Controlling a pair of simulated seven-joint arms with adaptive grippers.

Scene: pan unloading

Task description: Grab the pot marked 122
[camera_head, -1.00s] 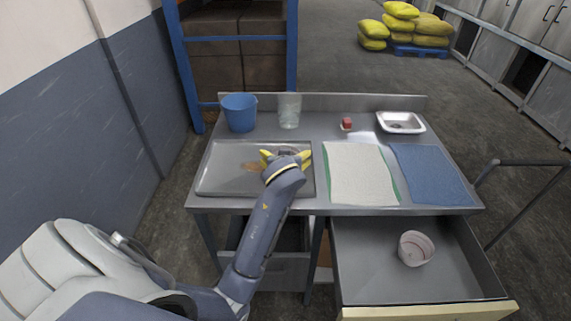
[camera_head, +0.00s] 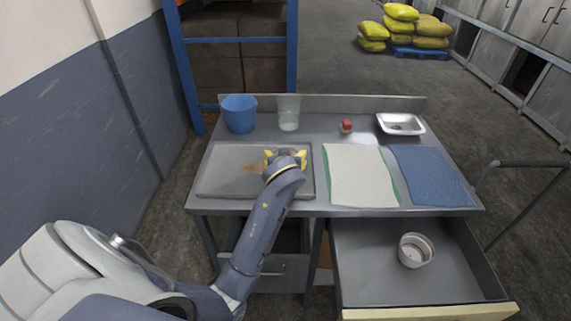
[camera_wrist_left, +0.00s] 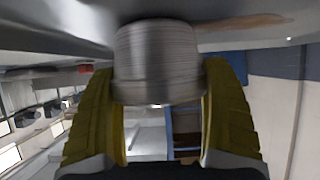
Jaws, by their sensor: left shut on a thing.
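My left gripper (camera_head: 285,156) is over the grey tray (camera_head: 225,183) on the table, near its right end. In the left wrist view its yellow fingers (camera_wrist_left: 158,78) are shut on the sides of a ribbed grey metal pot (camera_wrist_left: 157,45). In the head view the gripper mostly hides this pot. No number can be read on it. Another pot (camera_head: 415,251), whitish and round, stands in the open drawer at the lower right. No mark can be read on it either. My right gripper is not in view.
A blue bucket (camera_head: 239,114) and a clear container (camera_head: 288,112) stand at the back left. A white cloth (camera_head: 360,178) and a blue cloth (camera_head: 430,175) cover the right side.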

